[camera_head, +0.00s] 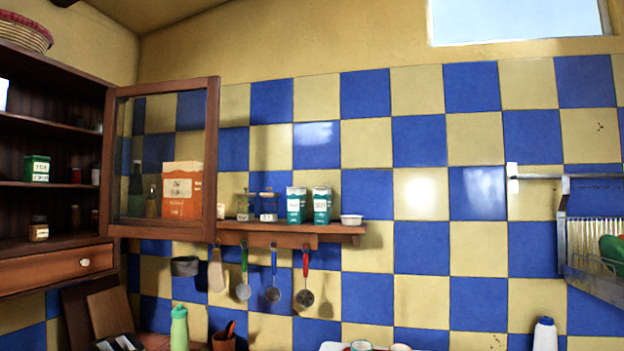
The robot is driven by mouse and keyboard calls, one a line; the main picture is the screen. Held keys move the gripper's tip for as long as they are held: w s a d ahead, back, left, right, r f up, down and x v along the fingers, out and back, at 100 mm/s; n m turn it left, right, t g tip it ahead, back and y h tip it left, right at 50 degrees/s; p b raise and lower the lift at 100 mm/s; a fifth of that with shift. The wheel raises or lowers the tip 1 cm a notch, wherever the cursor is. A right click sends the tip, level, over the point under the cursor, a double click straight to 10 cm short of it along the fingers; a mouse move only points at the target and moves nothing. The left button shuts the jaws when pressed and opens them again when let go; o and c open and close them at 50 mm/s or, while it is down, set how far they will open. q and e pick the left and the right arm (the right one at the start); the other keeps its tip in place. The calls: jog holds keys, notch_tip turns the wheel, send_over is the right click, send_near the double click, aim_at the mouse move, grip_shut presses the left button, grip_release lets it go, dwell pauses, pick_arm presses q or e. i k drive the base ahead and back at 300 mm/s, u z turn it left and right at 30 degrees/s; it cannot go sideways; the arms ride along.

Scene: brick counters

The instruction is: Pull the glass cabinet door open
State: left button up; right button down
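The glass cabinet door (211,140) has a brown wooden frame around a clear pane. It stands swung wide open to the right of the dark wooden cabinet (55,247), whose shelves are exposed. A small light knob (221,211) shows at the door's lower right edge. Through the pane I see an orange-and-white box, dark bottles and the tiled wall. Neither of my grippers is in view, so nothing of mine is seen touching the door.
A wall shelf (290,228) with tins and hanging utensils is right of the door. Below are a green bottle (179,330) and a brown pot (224,341). A wicker basket (24,32) tops the cabinet. A metal dish rack (590,270) hangs at right.

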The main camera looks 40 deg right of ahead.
aim_at(213, 84)
jog(key=z, duration=0.1)
jog(key=i, duration=1)
jog(key=z, duration=0.05)
